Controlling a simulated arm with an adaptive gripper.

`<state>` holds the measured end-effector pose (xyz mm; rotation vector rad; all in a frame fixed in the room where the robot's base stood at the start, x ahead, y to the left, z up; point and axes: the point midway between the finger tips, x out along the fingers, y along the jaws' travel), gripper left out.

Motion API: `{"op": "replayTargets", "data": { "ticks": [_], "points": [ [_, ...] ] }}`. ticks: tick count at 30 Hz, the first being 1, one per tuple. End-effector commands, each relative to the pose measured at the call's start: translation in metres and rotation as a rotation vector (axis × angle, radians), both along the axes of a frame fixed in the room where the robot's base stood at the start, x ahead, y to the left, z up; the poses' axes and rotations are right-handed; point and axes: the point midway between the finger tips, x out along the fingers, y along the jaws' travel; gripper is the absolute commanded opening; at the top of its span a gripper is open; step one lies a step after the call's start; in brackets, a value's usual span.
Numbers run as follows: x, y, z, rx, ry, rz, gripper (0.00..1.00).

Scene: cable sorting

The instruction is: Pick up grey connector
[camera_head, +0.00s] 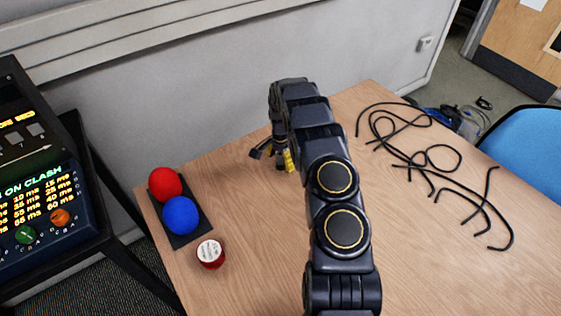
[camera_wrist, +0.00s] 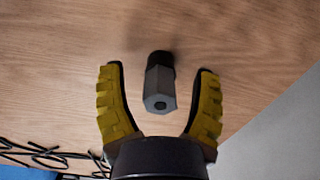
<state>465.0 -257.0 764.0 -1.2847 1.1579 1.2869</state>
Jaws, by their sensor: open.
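The grey connector (camera_wrist: 160,84) shows in the wrist view as a short faceted grey piece with a dark hole in its near end and a black far end. My gripper (camera_wrist: 160,72) has yellow padded fingers spread apart, one on each side of the connector, with clear gaps on both sides. In the head view my gripper (camera_head: 271,155) points down near the table's back edge. The connector cannot be made out there, where my arm and gripper cover that part.
The wooden table (camera_head: 250,200) is mostly clear. Several black cables (camera_head: 430,160) lie at the right. A red ball (camera_head: 165,183) and a blue ball (camera_head: 180,215) sit on a dark tray (camera_head: 196,237) at the left. A red-and-white round item (camera_head: 210,254) is near them.

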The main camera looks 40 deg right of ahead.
Motion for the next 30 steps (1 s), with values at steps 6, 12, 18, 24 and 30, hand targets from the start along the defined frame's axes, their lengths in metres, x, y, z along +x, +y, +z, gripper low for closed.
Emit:
{"op": "replayTargets", "data": {
  "ticks": [6, 12, 18, 24, 30],
  "points": [
    [0.0, 0.0, 0.0, 0.0, 0.0, 0.0, 0.0],
    [0.0, 0.0, 0.0, 0.0, 0.0, 0.0, 0.0],
    [0.0, 0.0, 0.0, 0.0, 0.0, 0.0, 0.0],
    [0.0, 0.0, 0.003, 0.0, 0.0, 0.0, 0.0],
    [0.002, 0.0, 0.029, -0.004, -0.005, 0.001, 0.0]
  ]
}}
